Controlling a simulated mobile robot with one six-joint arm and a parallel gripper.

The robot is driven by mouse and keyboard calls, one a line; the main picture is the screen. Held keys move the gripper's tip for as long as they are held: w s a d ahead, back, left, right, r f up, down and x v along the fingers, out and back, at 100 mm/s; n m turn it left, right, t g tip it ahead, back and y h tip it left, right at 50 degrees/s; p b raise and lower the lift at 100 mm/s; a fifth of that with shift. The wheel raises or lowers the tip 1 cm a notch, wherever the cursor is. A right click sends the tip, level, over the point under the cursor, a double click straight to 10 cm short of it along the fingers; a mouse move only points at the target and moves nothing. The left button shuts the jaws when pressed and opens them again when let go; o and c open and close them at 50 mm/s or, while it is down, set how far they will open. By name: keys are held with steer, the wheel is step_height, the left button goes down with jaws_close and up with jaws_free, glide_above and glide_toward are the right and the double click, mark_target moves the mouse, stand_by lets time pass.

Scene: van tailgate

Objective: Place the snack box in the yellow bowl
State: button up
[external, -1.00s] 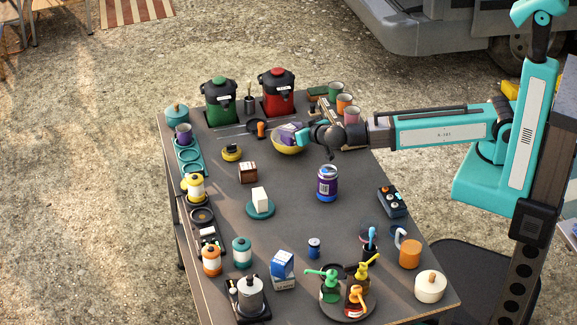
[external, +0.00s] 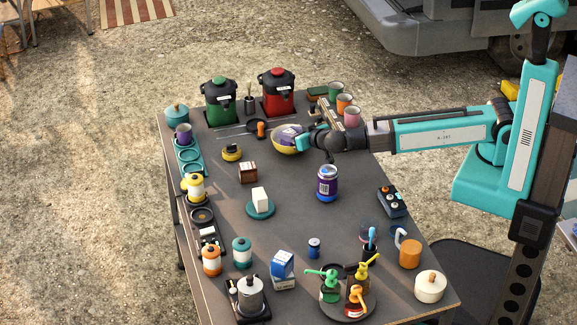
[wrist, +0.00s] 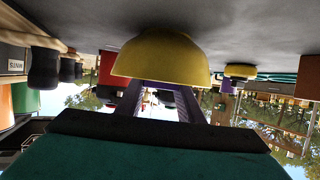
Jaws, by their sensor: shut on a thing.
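The yellow bowl (external: 284,149) stands on the table near the back. In the wrist view the bowl (wrist: 160,62) hangs upside down, just past my jaws. The small purple and white snack box (external: 288,133) is at the bowl's mouth, partly hidden by the rim. I cannot tell whether the box touches the bowl's inside.
A red canister (external: 278,93) and a green canister (external: 220,101) stand behind the bowl. Several mugs (external: 345,104) are near the arm at the back right. A purple jar (external: 327,183) stands in front.

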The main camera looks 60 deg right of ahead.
steer(key=shift+f+b, duration=0.25)
steer(key=shift+b, duration=0.15)
steer(key=o, duration=1.1)
steer(key=shift+r+p, duration=0.25)
steer(key=shift+p, duration=0.2)
steer(key=shift+r+p, duration=0.3)
steer(key=shift+p, duration=0.2)
steer(key=b+v, duration=0.1)
steer(key=v, duration=0.5)
steer(key=shift+s+a+f+b, duration=0.1)
steer(key=shift+s+b, duration=0.05)
steer(key=shift+b, duration=0.25)
steer(key=shift+s+a+r+p, duration=0.1)
steer(key=shift+r+p, duration=0.2)
steer(key=shift+p, duration=0.25)
steer(key=p+v, duration=0.2)
steer(key=p, duration=0.2)
steer(key=shift+s+a+r, duration=0.15)
steer(key=shift+s+r, duration=0.05)
steer(key=shift+s, duration=0.1)
steer(key=p+v, duration=0.2)
steer(key=p, duration=0.4)
